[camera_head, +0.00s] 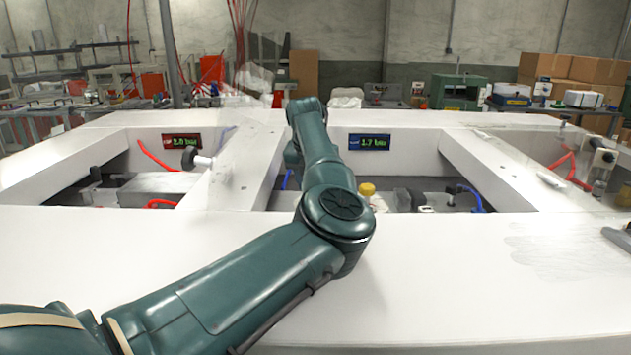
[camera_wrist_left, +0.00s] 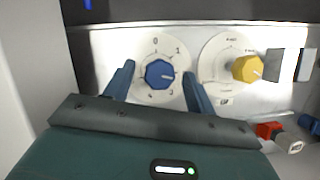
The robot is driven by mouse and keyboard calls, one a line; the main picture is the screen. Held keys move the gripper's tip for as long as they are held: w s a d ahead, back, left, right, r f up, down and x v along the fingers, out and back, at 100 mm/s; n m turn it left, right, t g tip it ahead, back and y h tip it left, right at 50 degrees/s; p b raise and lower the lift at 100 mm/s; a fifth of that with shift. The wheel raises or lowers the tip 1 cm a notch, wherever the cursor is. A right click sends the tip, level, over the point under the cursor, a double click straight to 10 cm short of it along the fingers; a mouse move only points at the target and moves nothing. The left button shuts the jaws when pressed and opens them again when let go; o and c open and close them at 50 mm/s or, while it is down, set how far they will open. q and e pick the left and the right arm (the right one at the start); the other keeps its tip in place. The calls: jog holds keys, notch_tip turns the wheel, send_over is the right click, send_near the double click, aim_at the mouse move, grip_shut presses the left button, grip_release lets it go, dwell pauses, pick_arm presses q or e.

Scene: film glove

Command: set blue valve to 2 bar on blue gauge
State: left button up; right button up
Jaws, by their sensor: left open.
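The blue valve (camera_wrist_left: 159,74) is a round blue knob on a white dial in the left wrist view. The dial shows 0, 1, 3 and what looks like 4; the place between 1 and 3 is near my right-hand finger. My left gripper (camera_wrist_left: 159,70) is open, with one finger on each side of the knob; I cannot tell if they touch it. The blue gauge (camera_head: 369,141) has green digits that seem to read 1.7. In the head view my left arm reaches into the middle recess, and its gripper is hidden.
A yellow knob (camera_wrist_left: 247,69) on its own dial sits right of the blue one and shows in the head view (camera_head: 367,189). White bench walls (camera_head: 240,165) divide the recesses.

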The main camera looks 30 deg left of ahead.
pick_arm(q)
jog(key=c, duration=1)
jog(key=shift+o, duration=0.2)
jog(key=shift+f+m+b, duration=0.15)
jog(key=shift+m+b, duration=0.25)
jog(key=shift+b, duration=0.15)
jog(key=shift+a+m+h+b, duration=0.1)
jog(key=shift+m+h+b, duration=0.2)
jog(key=shift+m+b, duration=0.1)
jog(key=shift+m, duration=0.4)
jog(key=shift+m+h, duration=0.3)
jog(key=shift+r, duration=0.2)
pick_arm(e)
jog(key=shift+w+a+y, duration=0.2)
jog(key=shift+a+y, duration=0.1)
jog(key=shift+a, duration=0.3)
pick_arm(q)
jog(key=o, duration=1)
jog(key=shift+c, duration=0.2)
pick_arm(e)
jog(key=shift+s+f, duration=0.2)
jog(key=shift+f, duration=0.1)
